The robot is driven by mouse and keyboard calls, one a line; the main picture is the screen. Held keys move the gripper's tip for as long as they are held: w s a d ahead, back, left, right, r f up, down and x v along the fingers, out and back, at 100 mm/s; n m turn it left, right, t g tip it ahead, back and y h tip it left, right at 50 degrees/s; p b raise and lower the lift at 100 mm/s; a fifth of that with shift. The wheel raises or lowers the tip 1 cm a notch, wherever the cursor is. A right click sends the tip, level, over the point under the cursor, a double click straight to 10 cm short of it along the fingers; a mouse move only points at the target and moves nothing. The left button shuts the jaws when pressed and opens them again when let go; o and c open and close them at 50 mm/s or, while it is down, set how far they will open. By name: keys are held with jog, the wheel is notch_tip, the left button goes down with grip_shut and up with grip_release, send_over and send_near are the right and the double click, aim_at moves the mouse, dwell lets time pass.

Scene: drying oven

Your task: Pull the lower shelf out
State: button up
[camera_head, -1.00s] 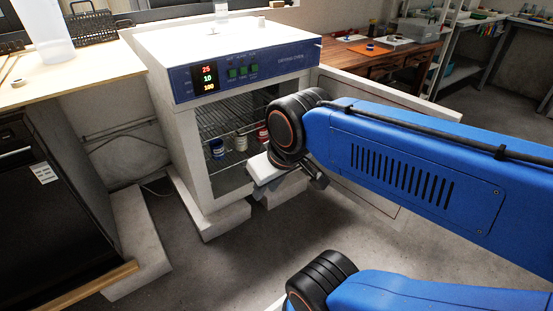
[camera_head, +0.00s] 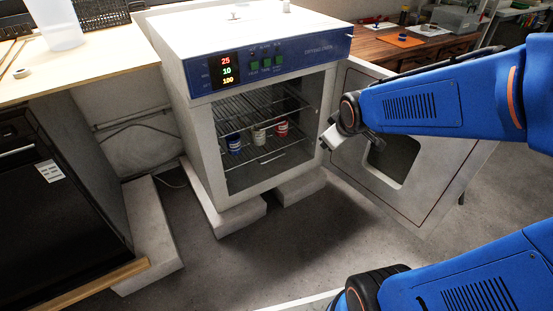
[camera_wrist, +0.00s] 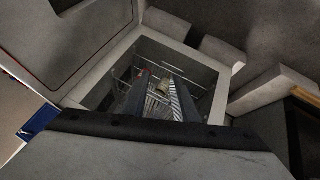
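The drying oven (camera_head: 205,140) stands with its front open. Inside, the lower shelf (camera_head: 262,160), a wire rack, bears a blue jar (camera_head: 234,144), a white jar (camera_head: 259,136) and a red jar (camera_head: 282,129). It appears pushed in. An upper wire shelf (camera_head: 245,108) lies above it. My gripper (camera_head: 328,137) is outside the opening, near its right edge and in front of the open door. In the wrist view my gripper (camera_wrist: 158,100) points at the opening, its two dark fingers apart with nothing held between them. The shelf is partly hidden behind the fingers there.
The oven door (camera_head: 435,185) is swung wide open to the right, with a dark window. Pale blocks (camera_head: 235,212) support the oven. A wooden worktop (camera_head: 75,70) is at left and a wooden table (camera_head: 385,55) behind. The floor in front is clear.

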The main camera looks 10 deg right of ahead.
jog(key=w+f+n+t+y, duration=0.3)
jog(key=w+f+n, duration=0.6)
jog(key=w+f, duration=0.9)
jog(key=w+a+f+n+t+y, duration=0.15)
jog(key=f+n, duration=0.25)
jog(key=f, duration=0.4)
jog(key=w+a+f+n+t+y, duration=0.1)
jog(key=a+f+n+t, duration=0.15)
jog(key=f, duration=0.65)
jog(key=shift+n, duration=0.25)
jog(key=x, duration=1.6)
jog(key=shift+w+r, duration=0.25)
jog(key=shift+w, duration=0.2)
jog(key=shift+c, duration=0.2)
grip_shut()
